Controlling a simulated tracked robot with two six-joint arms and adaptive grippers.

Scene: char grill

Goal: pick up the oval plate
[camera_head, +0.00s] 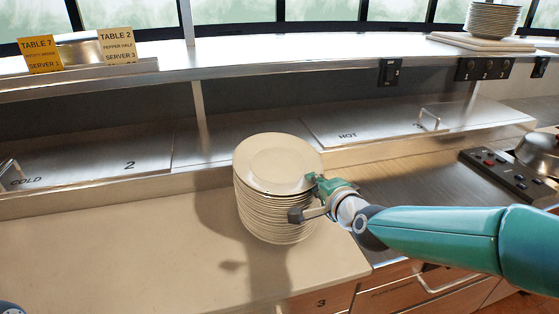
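A tall stack of cream plates (277,170) stands on the pale counter in the middle of the view. The top plate is whole in view and looks slightly oval from this angle; I cannot tell whether it is truly oval. My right gripper (305,198) is at the right side of the stack. Its fingers are apart, one by the upper rim and one lower in front of the stack's side. I cannot tell whether they touch the plates. My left gripper is not in view.
Pale counter (120,250) is clear left of the stack. A steel ledge with lids marked COLD and HOT runs behind it. A raised shelf (250,48) holds order tickets (117,46) and another plate stack (491,20). A control panel (508,175) and a domed lid are at right.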

